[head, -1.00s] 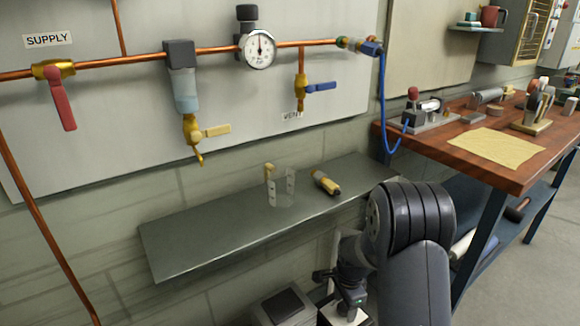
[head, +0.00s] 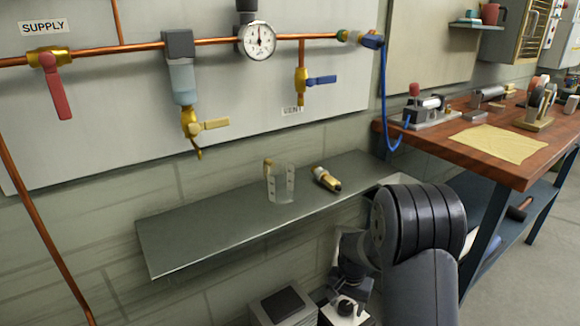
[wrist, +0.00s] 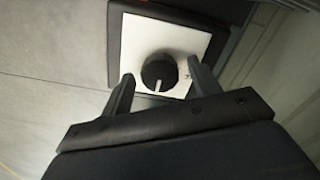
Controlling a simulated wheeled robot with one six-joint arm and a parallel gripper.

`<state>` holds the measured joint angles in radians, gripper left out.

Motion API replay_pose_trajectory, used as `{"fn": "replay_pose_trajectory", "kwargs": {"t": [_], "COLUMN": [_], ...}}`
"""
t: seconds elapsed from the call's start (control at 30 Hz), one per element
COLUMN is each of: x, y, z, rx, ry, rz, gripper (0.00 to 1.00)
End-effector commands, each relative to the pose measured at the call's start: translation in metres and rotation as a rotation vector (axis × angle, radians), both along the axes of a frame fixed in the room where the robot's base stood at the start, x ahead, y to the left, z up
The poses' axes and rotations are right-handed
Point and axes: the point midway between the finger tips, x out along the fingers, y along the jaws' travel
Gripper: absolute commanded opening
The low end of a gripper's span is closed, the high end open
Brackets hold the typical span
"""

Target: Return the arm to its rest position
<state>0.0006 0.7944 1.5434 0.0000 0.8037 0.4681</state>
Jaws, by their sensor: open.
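My arm rises at the lower right of the head view and bends down behind its large dark joint. My gripper shows in the wrist view (wrist: 160,88), with its two dark fingers apart and nothing held between them. Beyond the fingertips in that view is a black round knob (wrist: 160,72) with a pale pointer line, on a white plate (wrist: 135,30). In the head view the fingers are hard to make out, low in front of the wall below the shelf.
A grey metal shelf (head: 200,238) carries a clear cup (head: 281,184) and a brass fitting (head: 326,179). Copper piping has a red-handled valve (head: 56,85) and a gauge (head: 258,40). A wooden workbench (head: 470,165) stands right, with a blue hose (head: 385,100) beside it. A grey box (head: 282,305) sits below.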

Motion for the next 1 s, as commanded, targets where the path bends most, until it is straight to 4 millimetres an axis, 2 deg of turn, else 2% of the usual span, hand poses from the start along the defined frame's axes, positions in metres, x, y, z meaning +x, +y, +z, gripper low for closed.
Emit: {"fn": "replay_pose_trajectory", "kwargs": {"t": [0.37,0.4,0.6,1.0], "x": [0.000,0.001,0.000,0.000], "y": [0.000,0.000,0.000,0.000], "z": [-0.002,0.011,0.028,0.030], "rx": [0.000,-0.001,0.000,0.000], "ry": [-0.001,-0.004,-0.001,0.000], "rz": [0.281,0.277,0.275,0.273], "gripper": [0.59,0.59,0.59,0.59]}}
